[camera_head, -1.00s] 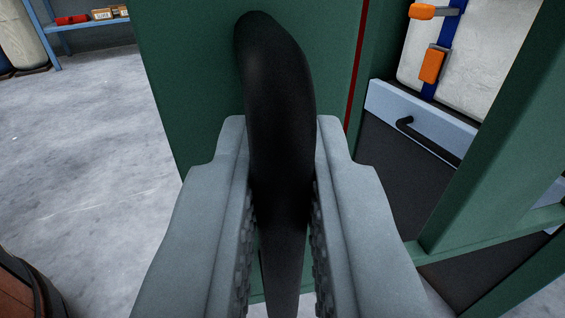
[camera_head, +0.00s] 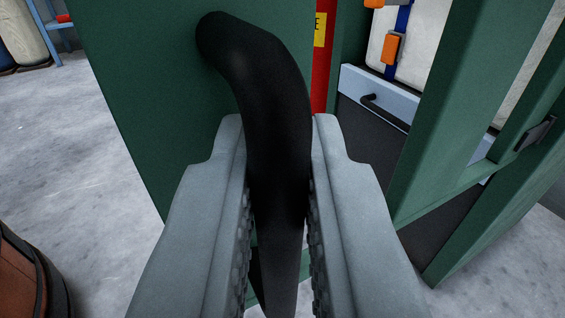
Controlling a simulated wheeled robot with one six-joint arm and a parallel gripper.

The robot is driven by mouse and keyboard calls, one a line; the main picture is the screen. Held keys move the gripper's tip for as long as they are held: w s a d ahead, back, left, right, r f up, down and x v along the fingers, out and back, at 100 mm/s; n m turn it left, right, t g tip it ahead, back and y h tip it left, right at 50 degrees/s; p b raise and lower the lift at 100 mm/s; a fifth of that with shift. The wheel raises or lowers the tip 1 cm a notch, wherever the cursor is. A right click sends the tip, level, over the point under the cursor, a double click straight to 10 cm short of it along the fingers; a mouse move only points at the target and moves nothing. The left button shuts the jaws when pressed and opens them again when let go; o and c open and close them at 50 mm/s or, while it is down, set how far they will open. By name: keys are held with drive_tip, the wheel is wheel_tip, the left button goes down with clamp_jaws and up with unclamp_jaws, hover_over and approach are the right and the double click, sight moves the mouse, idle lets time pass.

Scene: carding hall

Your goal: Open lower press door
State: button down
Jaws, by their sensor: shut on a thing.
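The lower press door (camera_head: 130,80) is a dark green panel, standing at an angle on the left of the picture. Its black curved handle (camera_head: 268,85) rises from between my jaws and bends over to the left to meet the panel. My gripper (camera_head: 280,150), with two grey jaws, is shut on this handle. A gap shows between the door and the green press frame (camera_head: 445,110) on the right. A red strip (camera_head: 322,60) with a yellow label (camera_head: 320,30) shows in that gap. The lower end of the handle is partly hidden between the jaws.
Behind the green frame stands a grey-blue trolley or box (camera_head: 385,95) with a black handle, and a white load with a blue strap and orange buckle (camera_head: 393,48). A brown barrel-like container (camera_head: 30,280) stands at lower left. Grey floor (camera_head: 80,160) is clear at left.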

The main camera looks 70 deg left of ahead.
drive_tip(key=c, duration=1.5)
unclamp_jaws()
drive_tip(key=shift+s, duration=0.1)
drive_tip(key=v, duration=1.7)
drive_tip(key=shift+d, duration=0.25)
